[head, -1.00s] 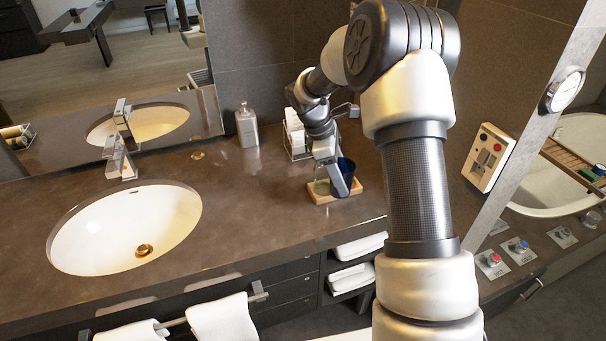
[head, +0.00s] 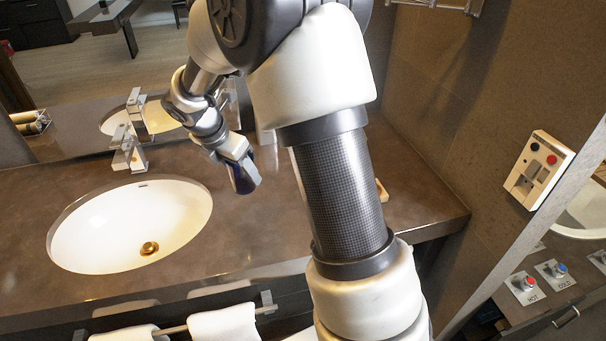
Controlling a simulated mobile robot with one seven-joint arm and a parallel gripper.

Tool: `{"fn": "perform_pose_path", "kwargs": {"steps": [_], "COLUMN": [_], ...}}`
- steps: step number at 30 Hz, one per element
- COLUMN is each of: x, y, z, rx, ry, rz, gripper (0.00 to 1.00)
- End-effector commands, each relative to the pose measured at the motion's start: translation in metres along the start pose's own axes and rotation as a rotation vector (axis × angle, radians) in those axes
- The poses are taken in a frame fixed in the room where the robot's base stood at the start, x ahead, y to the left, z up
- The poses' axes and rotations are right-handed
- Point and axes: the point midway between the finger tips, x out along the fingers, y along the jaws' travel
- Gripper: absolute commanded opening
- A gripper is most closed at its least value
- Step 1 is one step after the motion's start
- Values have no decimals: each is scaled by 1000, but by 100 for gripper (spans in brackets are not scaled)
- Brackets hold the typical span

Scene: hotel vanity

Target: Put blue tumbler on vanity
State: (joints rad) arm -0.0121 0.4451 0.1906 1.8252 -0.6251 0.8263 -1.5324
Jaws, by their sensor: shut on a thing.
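My gripper (head: 240,172) points down over the vanity counter (head: 235,225), to the right of the sink. It is shut on the blue tumbler (head: 244,184), a dark blue shape partly hidden by the fingers. The tumbler appears to be held above the counter, but I cannot tell how high. The wooden tray (head: 382,192) shows only as a small edge to the right of my arm. My arm hides the rest of it.
The white oval sink (head: 100,225) with its chrome faucet (head: 128,145) is at the left. The counter between the sink and my arm looks clear. A mirror stands behind the counter. White towels (head: 222,324) hang on a rail at the front.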

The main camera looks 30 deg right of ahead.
Motion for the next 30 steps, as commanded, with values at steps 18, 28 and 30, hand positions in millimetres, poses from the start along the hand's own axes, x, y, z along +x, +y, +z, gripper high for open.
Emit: {"fn": "perform_pose_path", "kwargs": {"steps": [18, 28, 30], "x": [66, 91, 91], "y": [0, 1, 1], "z": [-30, -40, -40], "rx": [-29, -27, -27], "ry": [1, 0, 0], "rz": [10, 12, 12], "gripper": [24, 24, 24]}}
